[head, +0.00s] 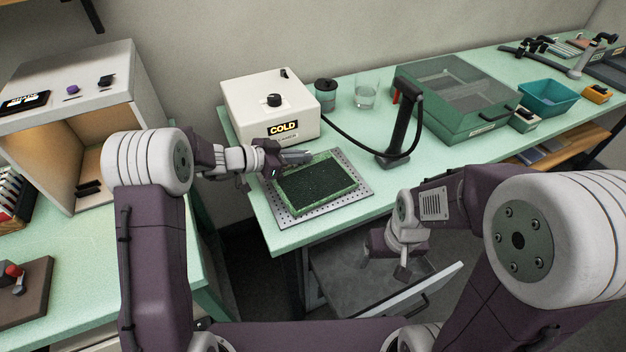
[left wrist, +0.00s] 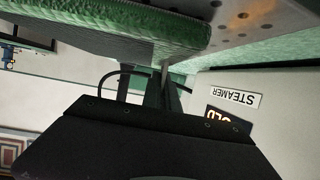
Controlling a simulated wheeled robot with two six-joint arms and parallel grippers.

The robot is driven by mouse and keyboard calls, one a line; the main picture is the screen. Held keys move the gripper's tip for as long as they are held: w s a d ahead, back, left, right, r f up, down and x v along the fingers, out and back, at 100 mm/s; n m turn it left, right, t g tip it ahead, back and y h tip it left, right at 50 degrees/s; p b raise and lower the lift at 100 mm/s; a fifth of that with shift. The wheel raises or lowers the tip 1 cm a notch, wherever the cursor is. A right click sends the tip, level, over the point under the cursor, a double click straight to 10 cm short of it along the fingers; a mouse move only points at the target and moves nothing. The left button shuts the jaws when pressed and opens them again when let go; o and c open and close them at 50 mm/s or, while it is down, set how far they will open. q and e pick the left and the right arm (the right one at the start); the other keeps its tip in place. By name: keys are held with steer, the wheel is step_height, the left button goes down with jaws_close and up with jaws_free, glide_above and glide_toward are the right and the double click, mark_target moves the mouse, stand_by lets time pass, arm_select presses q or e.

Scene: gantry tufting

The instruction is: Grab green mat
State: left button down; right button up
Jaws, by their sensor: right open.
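The green mat (head: 318,189), a thick rectangle with a dark tufted top and green edges, lies flat on a perforated metal plate (head: 364,192). Its green edge fills the top left of the left wrist view (left wrist: 150,22). My left gripper (head: 298,156) is at the mat's back left edge, beside the steamer. In the left wrist view its fingers (left wrist: 166,78) look thin and edge-on, close to the mat's edge; their gap and any contact are unclear. My right gripper (head: 402,272) is open, low in front of the bench, to the right of the mat and away from it.
The white steamer (head: 262,108), its display reading COLD, stands behind the mat. A black hose runs from it to a dark upright handpiece (head: 400,122) right of the plate. A jar, a glass and a green lidded box (head: 455,95) stand farther back. An open drawer (head: 425,300) is below.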

stand_by(0.7)
arm_select(q)
step_height(320, 180, up, 18)
steer(key=shift+p, duration=0.3)
